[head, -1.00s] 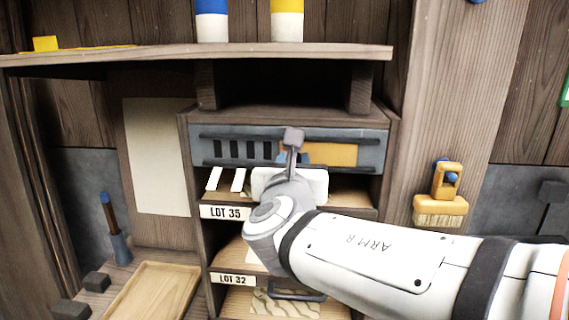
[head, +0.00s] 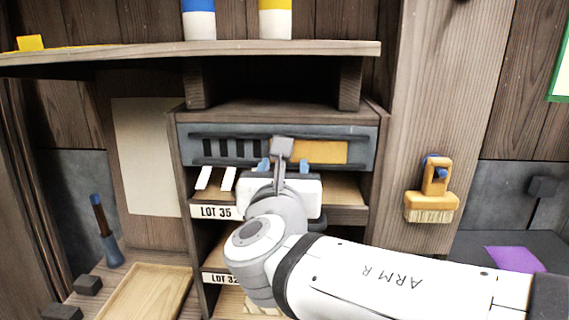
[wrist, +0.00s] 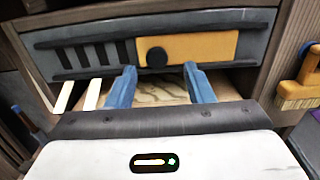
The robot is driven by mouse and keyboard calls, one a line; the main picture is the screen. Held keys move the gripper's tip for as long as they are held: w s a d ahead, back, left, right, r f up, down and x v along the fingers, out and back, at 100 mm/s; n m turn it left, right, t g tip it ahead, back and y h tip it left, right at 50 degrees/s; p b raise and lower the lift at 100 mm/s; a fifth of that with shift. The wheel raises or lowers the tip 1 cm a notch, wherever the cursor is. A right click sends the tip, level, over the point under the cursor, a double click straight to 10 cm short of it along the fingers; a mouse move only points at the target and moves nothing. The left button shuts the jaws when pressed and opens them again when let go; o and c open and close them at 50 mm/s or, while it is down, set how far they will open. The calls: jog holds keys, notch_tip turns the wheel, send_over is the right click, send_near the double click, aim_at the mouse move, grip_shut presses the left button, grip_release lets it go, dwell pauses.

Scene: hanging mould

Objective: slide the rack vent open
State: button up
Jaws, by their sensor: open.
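The rack vent (head: 190,142) is a grey panel with dark slots on its left half and an orange sliding plate (head: 322,151) on its right half. In the wrist view the plate (wrist: 210,47) has a round black knob (wrist: 157,58) near its left end. Several slots left of the plate are uncovered. My gripper (wrist: 160,70) is open and empty, its blue fingers just in front of and below the knob, one to each side of it in the picture. I cannot tell their distance from it. In the head view my wrist hides the knob.
Below the vent are shelves labelled LOT 35 (head: 216,212) and LOT 32, with two white strips (head: 228,179) sticking out of the upper one. A yellow brush (head: 432,205) hangs on the post to the right. A shelf (head: 130,58) overhangs above.

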jog(key=shift+s, duration=1.75)
jog(key=d+f+m+g+h, duration=0.5)
jog(key=d+f+m+g, duration=0.3)
jog(key=d+f+m, duration=0.65)
jog(key=s+d+f+m+g+y, duration=0.2)
jog(key=s+f+m+g+y, duration=0.3)
jog(key=m, duration=1.6)
jog(key=s+f+g, duration=0.2)
jog(key=s+f, duration=0.2)
jog(key=f, duration=0.1)
jog(key=shift+s+d+f+y, duration=0.15)
jog(key=shift+d+f+y, duration=0.15)
jog(key=shift+f, duration=0.1)
